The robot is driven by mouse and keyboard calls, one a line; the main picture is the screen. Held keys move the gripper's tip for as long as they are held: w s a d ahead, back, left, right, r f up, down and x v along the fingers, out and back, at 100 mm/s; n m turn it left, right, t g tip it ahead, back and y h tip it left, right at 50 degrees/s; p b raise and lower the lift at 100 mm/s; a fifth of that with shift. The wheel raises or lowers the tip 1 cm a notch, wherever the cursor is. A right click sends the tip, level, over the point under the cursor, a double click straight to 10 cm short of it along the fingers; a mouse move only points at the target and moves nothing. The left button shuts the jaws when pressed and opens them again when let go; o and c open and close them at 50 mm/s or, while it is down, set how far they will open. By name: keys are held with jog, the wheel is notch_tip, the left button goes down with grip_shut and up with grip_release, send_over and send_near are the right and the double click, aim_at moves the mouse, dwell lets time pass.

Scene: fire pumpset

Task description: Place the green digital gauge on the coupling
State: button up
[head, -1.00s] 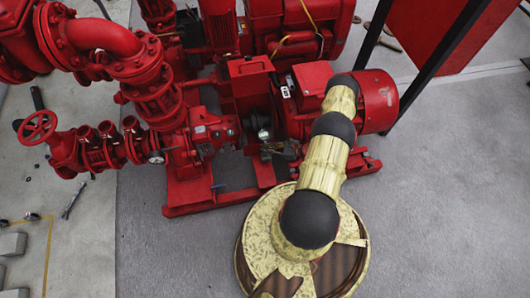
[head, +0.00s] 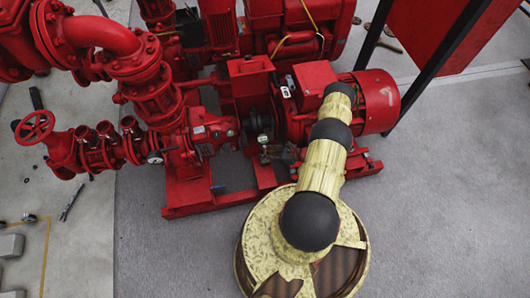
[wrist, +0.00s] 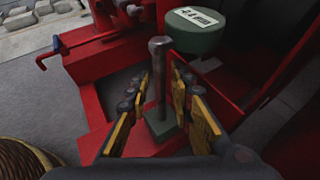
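The green digital gauge (wrist: 194,32) has a round body with a white display, at the upper right of the wrist view. A dark upright rod (wrist: 160,75) stands on a green block base (wrist: 161,126) just left of it; how it joins the gauge is not clear. My gripper (wrist: 161,72) is open, with its yellow-and-black fingers on either side of the rod. Small gaps seem to show between the fingers and the rod. In the head view, the dark coupling (head: 260,124) sits between the pump and the motor. My gripper is small and partly hidden there.
The red motor (head: 378,102) is right of the coupling, and the red pump (head: 208,132) is left. A red base frame (head: 190,208) runs along the front. A black-framed red panel (head: 440,32) stands at the back right. Grey floor is clear at front left and right.

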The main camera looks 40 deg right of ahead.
dwell(0.3)
jog(key=shift+s+r, duration=0.15)
jog(key=shift+r, duration=0.05)
jog(key=p+v, duration=0.3)
jog(key=v, duration=0.8)
jog(key=shift+s+d, duration=0.25)
jog(key=shift+s, duration=0.05)
